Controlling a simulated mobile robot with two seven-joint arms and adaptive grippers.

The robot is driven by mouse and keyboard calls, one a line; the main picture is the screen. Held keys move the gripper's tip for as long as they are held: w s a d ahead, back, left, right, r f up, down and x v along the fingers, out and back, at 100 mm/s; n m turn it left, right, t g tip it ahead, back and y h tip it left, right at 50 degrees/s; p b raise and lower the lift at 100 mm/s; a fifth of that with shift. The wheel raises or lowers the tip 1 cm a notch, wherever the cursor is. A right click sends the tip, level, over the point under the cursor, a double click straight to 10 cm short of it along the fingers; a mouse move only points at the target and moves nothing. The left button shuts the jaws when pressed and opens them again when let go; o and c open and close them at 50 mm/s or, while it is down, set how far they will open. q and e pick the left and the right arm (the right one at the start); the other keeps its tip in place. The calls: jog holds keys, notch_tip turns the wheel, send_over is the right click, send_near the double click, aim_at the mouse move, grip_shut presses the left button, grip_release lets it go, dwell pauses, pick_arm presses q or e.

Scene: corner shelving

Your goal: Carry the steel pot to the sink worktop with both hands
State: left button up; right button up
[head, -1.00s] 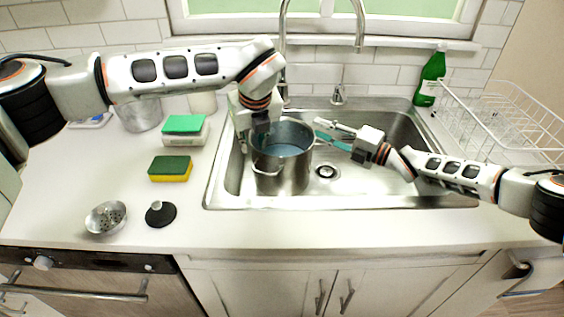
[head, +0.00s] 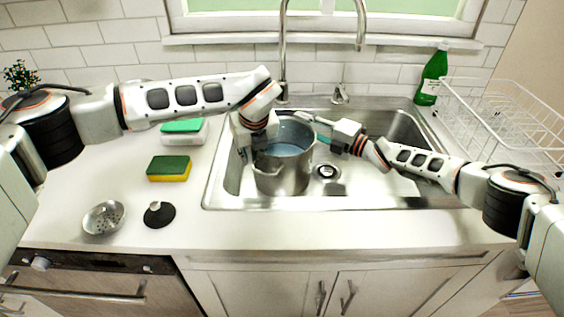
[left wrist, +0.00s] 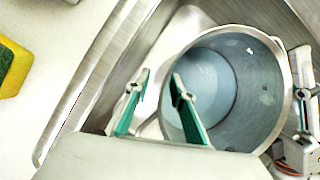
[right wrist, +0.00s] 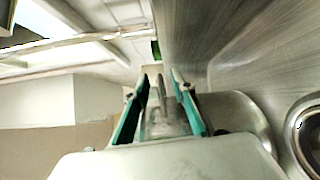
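The steel pot (head: 281,179) stands upright in the sink basin, with a bluish inside. The white worktop (head: 110,165) lies left of the sink. My left gripper (head: 254,150) is at the pot's left rim. In the left wrist view its fingers (left wrist: 160,90) are apart, one over the pot's opening (left wrist: 235,85) and one outside the wall. My right gripper (head: 312,127) is at the pot's right rim. In the right wrist view its fingers (right wrist: 160,95) are apart, with a grey piece between them that I cannot identify. Contact with the pot is unclear.
The steel sink (head: 390,192) has a drain (head: 327,171) right of the pot and a tall faucet (head: 283,50) behind. Sponges (head: 169,168), a strainer (head: 103,217) and a black stopper (head: 158,214) sit on the worktop. A green bottle (head: 431,75) and wire rack (head: 500,115) stand right.

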pick_arm(q)
jog(key=shift+w+f, duration=0.25)
jog(key=shift+f, duration=0.3)
pick_arm(e)
jog(key=shift+w+a, duration=0.35)
jog(key=shift+a, duration=0.15)
pick_arm(q)
grip_shut()
pick_arm(e)
grip_shut()
pick_arm(q)
jog(key=shift+w+r, duration=0.1)
jog(key=shift+r, duration=0.1)
pick_arm(e)
jog(key=shift+w+r, duration=0.1)
jog(key=shift+r, duration=0.25)
